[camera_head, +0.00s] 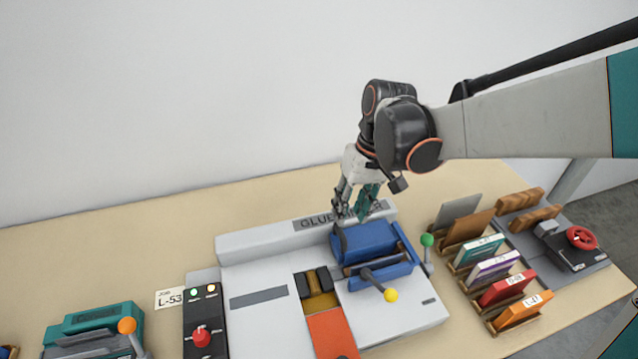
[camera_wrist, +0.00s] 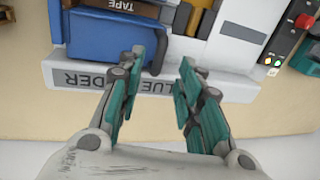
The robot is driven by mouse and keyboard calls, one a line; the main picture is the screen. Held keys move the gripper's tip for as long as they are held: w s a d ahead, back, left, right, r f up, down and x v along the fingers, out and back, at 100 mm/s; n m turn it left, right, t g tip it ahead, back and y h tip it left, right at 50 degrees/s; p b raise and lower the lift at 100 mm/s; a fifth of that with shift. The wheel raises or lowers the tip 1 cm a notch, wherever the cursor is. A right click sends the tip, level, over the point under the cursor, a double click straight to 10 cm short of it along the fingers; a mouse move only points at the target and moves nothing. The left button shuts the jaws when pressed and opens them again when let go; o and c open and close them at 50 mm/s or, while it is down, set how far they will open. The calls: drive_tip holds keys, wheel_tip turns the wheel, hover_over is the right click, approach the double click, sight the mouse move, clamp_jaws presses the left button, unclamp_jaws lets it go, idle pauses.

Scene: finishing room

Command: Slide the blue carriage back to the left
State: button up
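The blue carriage (camera_head: 365,239) sits on the right part of the grey glue binder (camera_head: 262,245) in the head view. A lever with a yellow knob (camera_head: 390,295) sticks out at its front. In the wrist view the carriage (camera_wrist: 100,40) is at the upper left, seen from behind. My gripper (camera_head: 357,210) is above the binder's back edge, just behind the carriage. In the wrist view my gripper's teal fingers (camera_wrist: 160,62) are apart with nothing between them. The left finger's tip overlaps the carriage's edge there; I cannot tell whether they touch.
A black control box with a red knob (camera_head: 201,337) stands left of the binder. A green-knobbed lever (camera_head: 427,241) rises close to the carriage's right side. Racks with coloured packs (camera_head: 500,288) and a red-wheeled device (camera_head: 580,238) stand farther right. The table behind the binder is clear.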

sight(342, 233)
drive_tip(key=f+b, duration=0.1)
drive_tip(key=f, duration=0.2)
drive_tip(key=a+f, duration=0.1)
drive_tip(key=f, duration=0.2)
drive_tip(key=shift+s+a+f+b, duration=0.15)
drive_tip(key=shift+b, duration=0.25)
clamp_jaws()
